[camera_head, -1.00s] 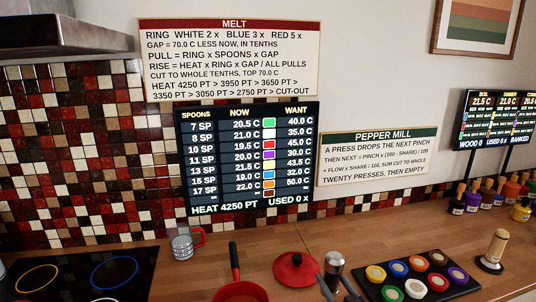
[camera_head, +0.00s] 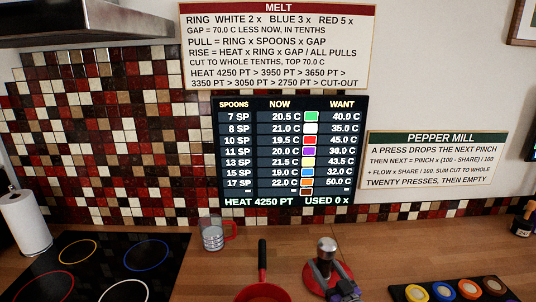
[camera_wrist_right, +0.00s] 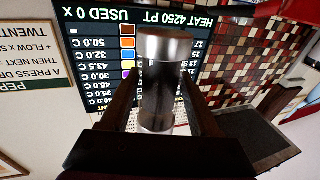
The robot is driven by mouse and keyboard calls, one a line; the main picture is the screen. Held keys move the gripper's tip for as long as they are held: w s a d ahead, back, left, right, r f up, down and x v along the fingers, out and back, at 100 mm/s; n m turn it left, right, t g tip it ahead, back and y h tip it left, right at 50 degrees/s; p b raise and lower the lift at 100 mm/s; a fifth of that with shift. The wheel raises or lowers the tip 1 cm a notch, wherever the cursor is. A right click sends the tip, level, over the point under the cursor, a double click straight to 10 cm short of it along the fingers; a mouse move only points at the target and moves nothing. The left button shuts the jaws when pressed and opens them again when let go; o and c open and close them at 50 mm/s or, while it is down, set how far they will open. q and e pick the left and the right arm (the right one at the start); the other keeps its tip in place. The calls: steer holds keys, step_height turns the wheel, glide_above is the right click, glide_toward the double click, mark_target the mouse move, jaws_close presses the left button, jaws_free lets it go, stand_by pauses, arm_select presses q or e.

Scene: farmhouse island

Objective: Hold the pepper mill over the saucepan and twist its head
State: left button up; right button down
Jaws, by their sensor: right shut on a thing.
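In the right wrist view the mill (camera_wrist_right: 160,85) stands between the two dark fingers. The red saucepan (camera_head: 262,293) is at the bottom edge, left of the mill, its handle (camera_head: 262,258) pointing back; its lower part is cut off. The mill appears in front of the red lid (camera_head: 343,272), to the right of the pan, not over it. My left gripper is out of view.
A black hob (camera_head: 100,265) with coloured rings lies left. A clear measuring jug with a red handle (camera_head: 213,235) stands behind the pan. A dark tray (camera_head: 455,290) of coloured pots is at right. A paper roll (camera_head: 22,222) stands far left.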

steer(key=shift+w+a, duration=0.1)
steer(key=s+a+r+n+g+y, duration=0.2)
steer(key=s+a+r+y, duration=0.1)
steer(key=a, duration=0.5)
steer(key=s+a+r+n+g+y, duration=0.2)
steer(key=s+a+r+y, duration=0.1)
steer(key=a, duration=0.6)
steer(key=shift+s+a+r, duration=0.15)
steer(key=shift+s+r, duration=0.35)
steer(key=shift+r, duration=0.1)
steer(key=shift+f, duration=0.15)
step_height(320, 180, down, 6)
steer(key=shift+f, duration=0.15)
